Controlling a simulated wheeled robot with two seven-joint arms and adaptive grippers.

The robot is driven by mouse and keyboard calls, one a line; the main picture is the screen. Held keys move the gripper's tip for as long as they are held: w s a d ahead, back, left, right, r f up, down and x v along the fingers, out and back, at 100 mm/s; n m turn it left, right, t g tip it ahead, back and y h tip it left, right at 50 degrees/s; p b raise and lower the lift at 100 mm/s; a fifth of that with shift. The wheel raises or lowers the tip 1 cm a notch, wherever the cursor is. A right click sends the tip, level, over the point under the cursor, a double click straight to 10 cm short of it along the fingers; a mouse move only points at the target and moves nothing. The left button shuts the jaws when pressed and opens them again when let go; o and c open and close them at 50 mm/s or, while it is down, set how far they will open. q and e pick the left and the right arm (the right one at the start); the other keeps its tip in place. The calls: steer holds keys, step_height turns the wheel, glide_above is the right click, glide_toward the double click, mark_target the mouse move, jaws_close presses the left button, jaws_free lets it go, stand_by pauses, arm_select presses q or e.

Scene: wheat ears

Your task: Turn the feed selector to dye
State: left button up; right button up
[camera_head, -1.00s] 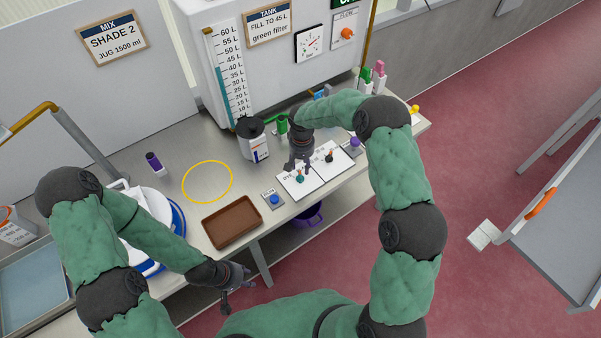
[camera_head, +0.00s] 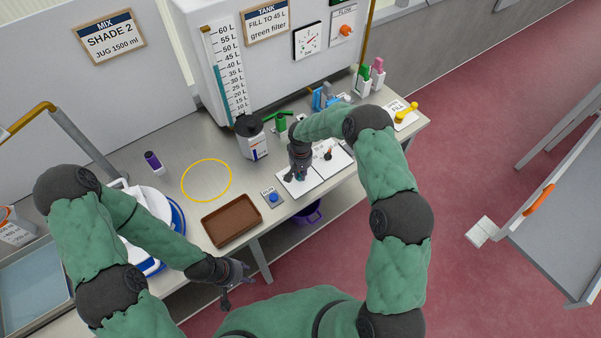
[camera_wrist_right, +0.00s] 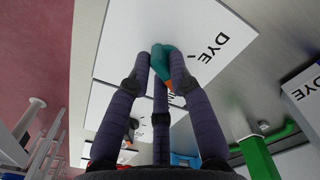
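The feed selector is a teal knob with an orange tip (camera_wrist_right: 163,62) on a white panel (camera_wrist_right: 120,40) in the right wrist view. The word DYE and a short mark stand to the knob's right. The orange tip points down and right, toward another mark rather than the DYE mark; the label there is hidden. My right gripper (camera_head: 298,177) is over this panel in the head view and covers most of the knob. Its fingers (camera_wrist_right: 162,70) close in around the knob and appear to touch it. My left gripper (camera_head: 238,284) hangs empty with fingers apart, in front of the table.
A second white panel with a dark knob (camera_head: 328,154) lies right beside the selector panel. A blue button (camera_head: 274,198), a brown tray (camera_head: 232,221), a white bottle with a dark lid (camera_head: 252,138) and a green valve (camera_head: 281,122) stand nearby.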

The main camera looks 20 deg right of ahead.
jaws_close()
steer(key=n+b, duration=0.2)
steer(key=shift+w+f+n+b, duration=0.1)
steer(key=shift+f+n+b, duration=0.05)
steer(key=shift+n+b, duration=0.25)
steer(key=n+b, duration=0.1)
steer(key=n, duration=0.1)
steer(key=shift+d+n+b, duration=0.1)
steer(key=shift+n+b, duration=0.2)
steer(key=shift+b, duration=0.05)
steer(key=n+b, duration=0.1)
steer(key=n, duration=0.2)
steer(key=shift+w, duration=0.15)
steer(key=shift+w+n+b, duration=0.1)
steer(key=shift+n+b, duration=0.6)
steer(key=shift+n, duration=1)
steer(key=shift+r, duration=0.2)
steer(key=o, duration=0.8)
jaws_free()
